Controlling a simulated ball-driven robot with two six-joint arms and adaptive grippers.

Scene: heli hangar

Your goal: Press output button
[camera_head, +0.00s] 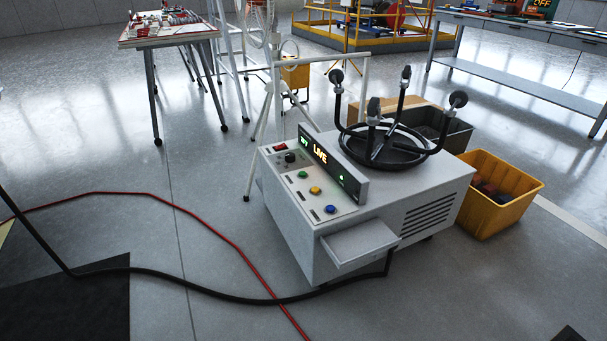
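A white wheeled machine (411,210) stands on the floor in the middle of the view. Its sloped front panel (341,209) carries a green button (302,174), a yellow button (315,190) and a blue button (330,209). A black knob (290,157) and a red switch (280,148) sit at the panel's far end. Small labels beside the buttons are too small to read, so I cannot tell which is the output button. A dark display (334,165) behind the panel shows LIVE in orange and some green marks. Neither gripper can be made out in view.
A black ring with upright padded posts (383,148) tops the machine; a small shelf (359,243) juts from its front. A yellow bin (506,205) stands right. A black cable (240,299) and red hose (215,226) cross the floor. Tables (165,38) stand behind.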

